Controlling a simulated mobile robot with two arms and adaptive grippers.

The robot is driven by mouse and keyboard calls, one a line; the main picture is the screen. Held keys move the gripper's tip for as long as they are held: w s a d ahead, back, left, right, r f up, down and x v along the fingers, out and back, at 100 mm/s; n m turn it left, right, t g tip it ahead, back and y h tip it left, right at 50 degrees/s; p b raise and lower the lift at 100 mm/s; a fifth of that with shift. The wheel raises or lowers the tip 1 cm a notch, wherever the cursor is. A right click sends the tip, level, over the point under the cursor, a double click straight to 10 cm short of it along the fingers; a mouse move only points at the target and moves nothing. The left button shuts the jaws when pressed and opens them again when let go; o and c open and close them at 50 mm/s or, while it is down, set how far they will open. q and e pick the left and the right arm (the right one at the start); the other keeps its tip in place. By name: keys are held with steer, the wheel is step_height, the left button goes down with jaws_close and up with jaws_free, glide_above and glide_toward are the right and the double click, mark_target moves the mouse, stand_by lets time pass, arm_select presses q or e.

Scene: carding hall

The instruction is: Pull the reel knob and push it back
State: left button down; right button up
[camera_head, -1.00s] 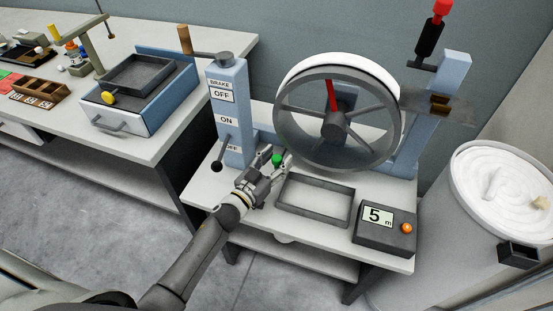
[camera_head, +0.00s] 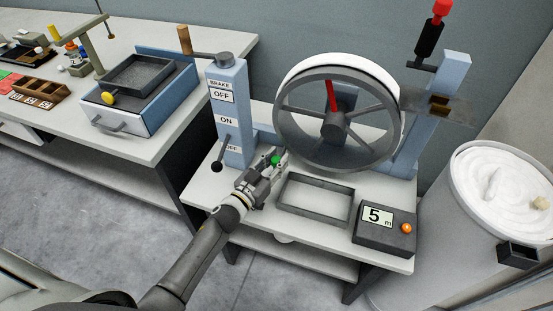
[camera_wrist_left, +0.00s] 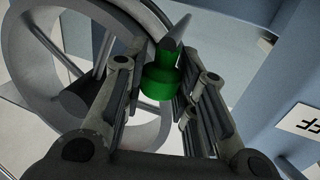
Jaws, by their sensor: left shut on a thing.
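The green reel knob (camera_head: 275,160) sits low in front of the left side of the large grey reel wheel (camera_head: 390,125). My left gripper (camera_head: 277,164) is shut on the knob, with one finger on each side of it. In the left wrist view the green knob (camera_wrist_left: 158,82) lies between the two fingers, and a grey rod crosses above it. The wheel has a white rim band and one red spoke (camera_head: 331,95). My right gripper is not in view.
The reel stands on a white-topped table between two blue posts. The left post (camera_head: 232,128) bears brake labels and a lever. A grey frame (camera_head: 317,220) and a meter box showing 5 m (camera_head: 384,241) are close by. A white-filled can (camera_head: 485,215) stands at right.

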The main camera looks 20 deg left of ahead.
arm_select(q)
steer(key=s+p, duration=0.1)
steer(key=s, duration=0.5)
steer(key=shift+s+a+p, duration=0.15)
steer(key=shift+p, duration=0.25)
steer(key=c, duration=1.1)
jaws_free()
steer(key=shift+c, duration=0.2)
steer(key=v, duration=1.2)
